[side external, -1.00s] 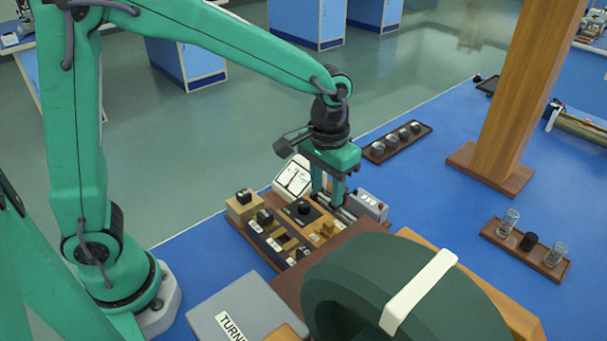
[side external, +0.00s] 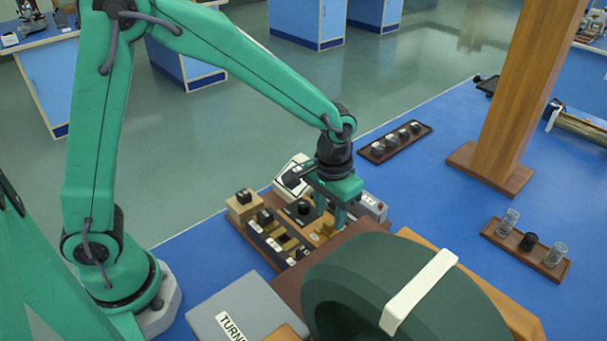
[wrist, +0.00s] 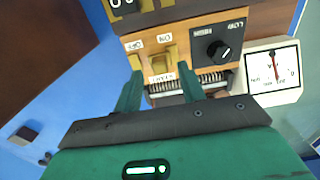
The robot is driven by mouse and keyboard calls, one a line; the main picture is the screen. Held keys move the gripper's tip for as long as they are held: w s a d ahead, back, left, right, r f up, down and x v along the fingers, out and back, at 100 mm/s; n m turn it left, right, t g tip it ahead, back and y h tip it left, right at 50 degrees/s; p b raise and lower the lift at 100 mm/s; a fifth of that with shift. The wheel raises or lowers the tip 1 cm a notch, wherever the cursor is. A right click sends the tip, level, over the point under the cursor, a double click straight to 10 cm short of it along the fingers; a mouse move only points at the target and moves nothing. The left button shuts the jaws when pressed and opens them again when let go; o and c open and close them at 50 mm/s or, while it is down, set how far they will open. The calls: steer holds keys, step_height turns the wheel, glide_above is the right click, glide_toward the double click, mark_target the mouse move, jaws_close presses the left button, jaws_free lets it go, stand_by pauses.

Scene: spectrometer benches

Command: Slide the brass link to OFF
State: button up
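The brass link (wrist: 168,60) shows in the wrist view on a wooden panel with upside-down OFF and ON labels. It appears on the ON side; the OFF label (wrist: 135,43) is to the left. My gripper (wrist: 157,75) is open, its two green fingers spread apart on either side of the link's area. Whether a finger touches the link I cannot tell. In the side view my gripper (side external: 331,216) is low over the instrument board, and its fingers partly hide the brass parts there.
A black HIGH/LOW knob (wrist: 218,51) and a white meter (wrist: 272,68) stand to the right in the wrist view. A coil (wrist: 214,80) lies close to the fingers. A big dark green housing (side external: 400,290) stands near the board in the side view.

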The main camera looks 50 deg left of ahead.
steer(key=shift+f, duration=1.15)
jaws_close()
